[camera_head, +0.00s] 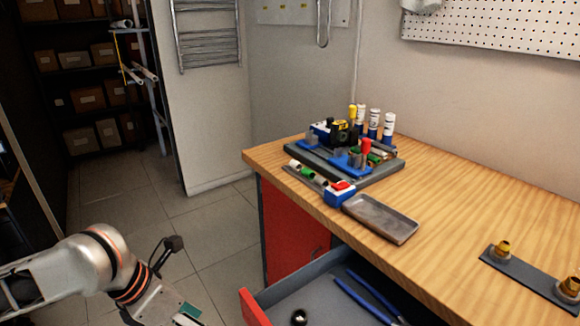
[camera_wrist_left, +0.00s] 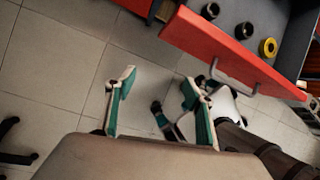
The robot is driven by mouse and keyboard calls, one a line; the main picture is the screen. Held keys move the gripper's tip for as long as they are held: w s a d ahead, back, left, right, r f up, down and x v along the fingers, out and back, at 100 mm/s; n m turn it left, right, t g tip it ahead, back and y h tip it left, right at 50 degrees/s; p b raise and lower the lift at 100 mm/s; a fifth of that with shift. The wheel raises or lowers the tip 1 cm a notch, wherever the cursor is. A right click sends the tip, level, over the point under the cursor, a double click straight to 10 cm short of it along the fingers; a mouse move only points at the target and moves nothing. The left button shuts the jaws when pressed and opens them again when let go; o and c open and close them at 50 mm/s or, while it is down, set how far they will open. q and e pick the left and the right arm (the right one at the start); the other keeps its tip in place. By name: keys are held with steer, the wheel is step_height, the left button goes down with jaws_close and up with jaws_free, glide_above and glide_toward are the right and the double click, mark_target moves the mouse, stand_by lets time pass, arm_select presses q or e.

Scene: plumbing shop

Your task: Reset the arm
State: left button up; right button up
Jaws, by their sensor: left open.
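My left arm comes in from the left at the bottom of the head view, low over the floor beside the workbench. Only the start of its gripper shows there, at the bottom edge. In the left wrist view my left gripper (camera_wrist_left: 160,82) is open, its two green-padded fingers wide apart with nothing held between them. Tiled floor shows beyond the fingers, and a dark and white part, which I cannot make out, shows behind the right finger.
A red-fronted drawer (camera_head: 255,308) stands open under the wooden workbench (camera_head: 470,210), with blue-handled pliers (camera_head: 366,298) inside. The wrist view shows black rings and a yellow ring (camera_wrist_left: 268,47) in it. The bench holds a tool tray (camera_head: 300,160) and grey dish (camera_head: 381,218). Floor left is clear.

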arm_select(q)
steer(key=w+a+f+n+t, duration=0.15)
steer(key=a+f+n, duration=0.25)
steer(key=f+n, duration=0.4)
steer(key=w+a+f+n+t, duration=0.1)
steer(key=a+f+n+t, duration=0.4)
steer(key=n, duration=0.6)
steer(key=s+a+f+n+y, duration=0.2)
steer(key=s+a+f+n, duration=0.9)
steer(key=s+a, duration=0.2)
steer(key=s+d+n+t, duration=0.1)
steer(key=d+n+t, duration=0.1)
steer(key=d+n, duration=1.1)
steer(key=d+r+m+p, duration=0.3)
steer(key=d+p, duration=0.3)
steer(key=shift+s+r, duration=0.15)
steer(key=shift+r, duration=0.25)
arm_select(e)
steer(key=shift+s+a+r, duration=0.1)
steer(key=shift+a+r, duration=0.15)
steer(key=shift+r, duration=0.45)
steer(key=shift+s+a+r, duration=0.1)
steer(key=shift+a+r, duration=0.1)
steer(key=shift+r, duration=0.5)
steer(key=shift+s+a+r, duration=0.1)
steer(key=shift+a+r, duration=0.15)
steer(key=shift+r, duration=0.45)
